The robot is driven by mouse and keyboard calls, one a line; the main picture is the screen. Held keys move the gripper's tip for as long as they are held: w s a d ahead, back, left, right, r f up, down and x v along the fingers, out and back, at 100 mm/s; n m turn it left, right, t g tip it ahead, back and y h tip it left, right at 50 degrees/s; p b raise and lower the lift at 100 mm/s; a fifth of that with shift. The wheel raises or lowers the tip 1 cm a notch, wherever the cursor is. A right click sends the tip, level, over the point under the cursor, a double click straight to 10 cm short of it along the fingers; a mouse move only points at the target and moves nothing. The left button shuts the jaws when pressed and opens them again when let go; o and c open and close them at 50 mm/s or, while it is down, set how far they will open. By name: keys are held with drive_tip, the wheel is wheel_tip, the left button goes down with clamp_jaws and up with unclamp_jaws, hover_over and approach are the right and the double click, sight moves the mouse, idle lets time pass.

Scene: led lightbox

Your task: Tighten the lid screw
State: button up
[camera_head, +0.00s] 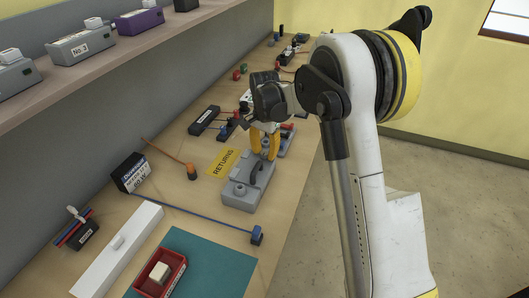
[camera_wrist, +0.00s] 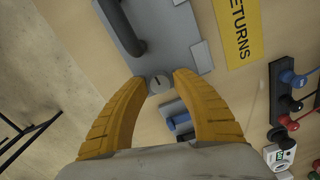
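A grey lightbox (camera_head: 242,194) with a dark, raised handle lies on the bench; part of it shows at the top of the wrist view (camera_wrist: 183,28). A small, round, light-grey screw head (camera_wrist: 160,84) with a dark slot sits at the box's near edge in the wrist view. In the head view my gripper hides the screw. My gripper (camera_head: 264,156) has yellow fingers pointing down at the box's far end. In the wrist view its fingertips (camera_wrist: 161,78) are on either side of the screw head, with a narrow space between them. I cannot tell whether they touch it.
A yellow RETURNS label (camera_head: 224,162) lies left of the box. Blue and orange cables cross the bench nearby. A red bin (camera_head: 178,282) on a green mat (camera_head: 225,264) and a white case (camera_head: 100,270) stand at the front. A shelf (camera_head: 85,75) overhangs the back.

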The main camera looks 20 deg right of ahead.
sight(265, 153)
wheel_tip(265, 153, up, 12)
idle(0.7)
drive_tip(key=shift+r, duration=0.1)
drive_tip(key=s+r+n+t+b, duration=0.2)
drive_tip(key=s+r+n+t, duration=0.25)
drive_tip(key=s, duration=1.05)
drive_tip(key=s+f+n+t+b, duration=0.1)
drive_tip(key=s+f+n, duration=0.1)
drive_tip(key=s, duration=0.5)
drive_tip(key=s+f+n+t+b, duration=0.1)
drive_tip(key=s+f+n, duration=0.2)
drive_tip(key=s, duration=0.4)
drive_tip(key=shift+s+d+f+t, duration=0.2)
drive_tip(key=shift+s+f+t, duration=0.15)
drive_tip(key=shift+s+f, duration=0.1)
drive_tip(key=shift+w+n, duration=0.1)
drive_tip(key=shift+n, duration=0.15)
